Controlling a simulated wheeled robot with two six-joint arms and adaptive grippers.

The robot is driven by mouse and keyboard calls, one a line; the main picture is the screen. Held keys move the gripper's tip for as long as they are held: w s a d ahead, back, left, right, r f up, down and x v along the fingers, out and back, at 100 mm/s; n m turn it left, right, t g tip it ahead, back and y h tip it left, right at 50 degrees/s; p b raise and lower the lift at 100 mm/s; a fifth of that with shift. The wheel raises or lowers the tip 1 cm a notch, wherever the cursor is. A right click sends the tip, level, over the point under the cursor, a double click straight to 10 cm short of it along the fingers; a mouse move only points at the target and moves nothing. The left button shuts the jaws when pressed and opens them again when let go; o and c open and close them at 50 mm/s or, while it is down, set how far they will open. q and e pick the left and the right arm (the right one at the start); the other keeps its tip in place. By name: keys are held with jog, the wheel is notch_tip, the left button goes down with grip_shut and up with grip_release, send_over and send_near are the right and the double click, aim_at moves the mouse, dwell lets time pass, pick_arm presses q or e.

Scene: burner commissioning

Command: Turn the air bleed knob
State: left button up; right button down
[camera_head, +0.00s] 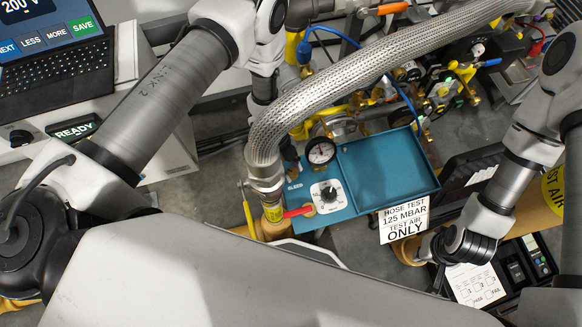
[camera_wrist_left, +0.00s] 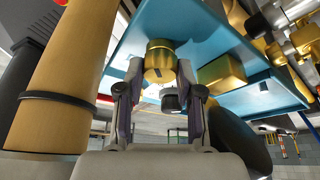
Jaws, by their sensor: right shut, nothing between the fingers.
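A teal panel (camera_head: 385,165) carries a pressure gauge (camera_head: 320,152) and a black knob (camera_head: 330,192) on a white dial plate. A small label that seems to read BLEED lies at its left edge. In the head view my left gripper is hidden behind the braided hose. In the left wrist view my left gripper (camera_wrist_left: 160,95) is open under the teal panel. A brass fitting (camera_wrist_left: 159,60) and a small black knob (camera_wrist_left: 173,98) show between its fingers; I cannot tell if they touch. My right gripper (camera_head: 437,248) is shut and empty at the lower right.
A braided metal hose (camera_head: 340,85) arches above the panel to a fitting beside a red lever (camera_head: 298,211). A white sign (camera_head: 404,220) hangs at the panel's front right. A thick tan pipe (camera_wrist_left: 65,75) stands left of my left gripper. Brass valves crowd behind the panel.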

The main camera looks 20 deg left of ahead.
pick_arm(q)
jog(key=shift+n, duration=0.3)
jog(key=shift+n+t+p, duration=0.5)
jog(key=shift+n+p, duration=0.05)
jog(key=shift+n, duration=0.65)
jog(key=shift+s+n+t+p, duration=0.1)
jog(key=shift+n+t+p, duration=0.4)
jog(key=shift+n, duration=1)
jog(key=o, duration=1.2)
jog(key=shift+c, duration=0.2)
jog(key=shift+r, duration=0.1)
